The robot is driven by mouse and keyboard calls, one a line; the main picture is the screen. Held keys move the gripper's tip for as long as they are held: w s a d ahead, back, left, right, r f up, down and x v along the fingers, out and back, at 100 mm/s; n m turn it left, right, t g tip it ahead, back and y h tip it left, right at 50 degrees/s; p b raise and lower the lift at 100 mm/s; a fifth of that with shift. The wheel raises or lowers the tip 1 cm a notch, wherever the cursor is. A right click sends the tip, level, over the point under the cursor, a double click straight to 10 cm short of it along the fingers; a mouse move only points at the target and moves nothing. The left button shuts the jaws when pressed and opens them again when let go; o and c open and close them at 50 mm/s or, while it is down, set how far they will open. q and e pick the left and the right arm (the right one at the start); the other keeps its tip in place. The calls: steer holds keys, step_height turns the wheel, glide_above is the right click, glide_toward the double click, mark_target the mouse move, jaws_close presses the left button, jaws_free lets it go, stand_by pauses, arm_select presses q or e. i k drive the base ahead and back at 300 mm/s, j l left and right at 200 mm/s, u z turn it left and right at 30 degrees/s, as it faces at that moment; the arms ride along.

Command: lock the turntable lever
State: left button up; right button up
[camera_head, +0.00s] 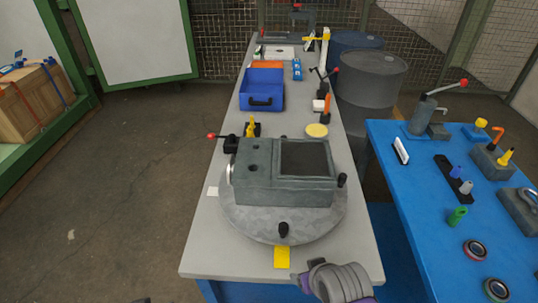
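The turntable (245,221) is a round grey disc on the near half of the long grey table. A grey box-shaped housing (285,187) sits on it, with round holes and a dark recessed panel on top. A lever with a red knob (211,136) sticks out to the left from a black block (231,144) at the turntable's far left edge. I cannot tell whether it is locked. Black knobs stand at the disc's near edge (283,230) and right side (342,180). A grey and purple part of my arm shows at the bottom right; no gripper fingers are visible.
A yellow plate (282,257) lies at the near table edge. A blue table (417,185) with several tools is at the right, dark barrels (371,92) behind. The floor at left is clear.

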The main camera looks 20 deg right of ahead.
mark_target(231, 137)
steer(key=i+j+u, duration=0.15)
steer(key=u, duration=0.25)
steer(key=i+j+u, duration=0.1)
steer(key=u, duration=0.25)
steer(key=i+u, duration=0.4)
steer(key=k, duration=0.1)
